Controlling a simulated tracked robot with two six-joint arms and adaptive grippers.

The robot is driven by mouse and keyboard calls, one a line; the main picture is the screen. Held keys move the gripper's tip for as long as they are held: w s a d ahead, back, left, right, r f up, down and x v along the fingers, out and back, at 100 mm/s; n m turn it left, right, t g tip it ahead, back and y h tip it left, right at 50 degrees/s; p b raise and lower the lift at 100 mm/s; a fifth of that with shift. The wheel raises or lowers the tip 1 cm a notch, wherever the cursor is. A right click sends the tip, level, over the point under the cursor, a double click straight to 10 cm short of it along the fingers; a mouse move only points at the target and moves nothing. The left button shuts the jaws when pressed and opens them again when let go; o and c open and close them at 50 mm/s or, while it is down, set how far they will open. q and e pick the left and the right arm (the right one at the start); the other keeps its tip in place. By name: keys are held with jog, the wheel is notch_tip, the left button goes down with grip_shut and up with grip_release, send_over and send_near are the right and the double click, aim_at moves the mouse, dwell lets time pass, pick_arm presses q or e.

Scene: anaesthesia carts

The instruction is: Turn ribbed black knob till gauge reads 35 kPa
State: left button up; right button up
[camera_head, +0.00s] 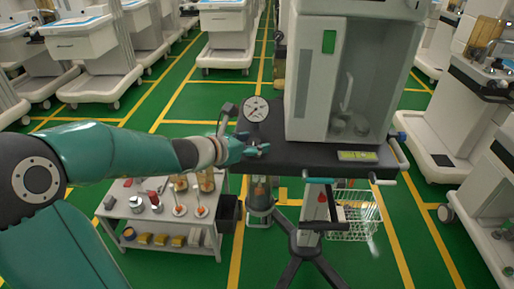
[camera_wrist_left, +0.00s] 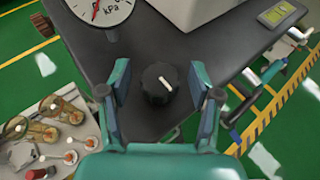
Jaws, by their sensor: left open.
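The ribbed black knob (camera_wrist_left: 158,84) stands on the dark cart top in the left wrist view, with a white pointer line on its cap. My left gripper (camera_wrist_left: 160,76) is open, with one teal finger on each side of the knob and a visible gap to both. In the head view my left gripper (camera_head: 256,150) is at the cart's left front edge and I cannot make out the knob there. The round white gauge (camera_head: 256,109) stands just behind the gripper; in the left wrist view its dial (camera_wrist_left: 104,10), marked kPa, is cut off at the top. I cannot read its value.
A grey and white machine (camera_head: 330,75) stands on the dark cart top (camera_head: 318,158), right of the gauge. A yellow-green display (camera_head: 357,156) is on the front edge. A low white table (camera_head: 120,212) with small vessels stands below my left arm. A wire basket (camera_head: 355,215) hangs lower right.

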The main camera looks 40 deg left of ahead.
pick_arm(q)
jog(key=shift+w+f, duration=0.15)
jog(key=shift+w, duration=0.2)
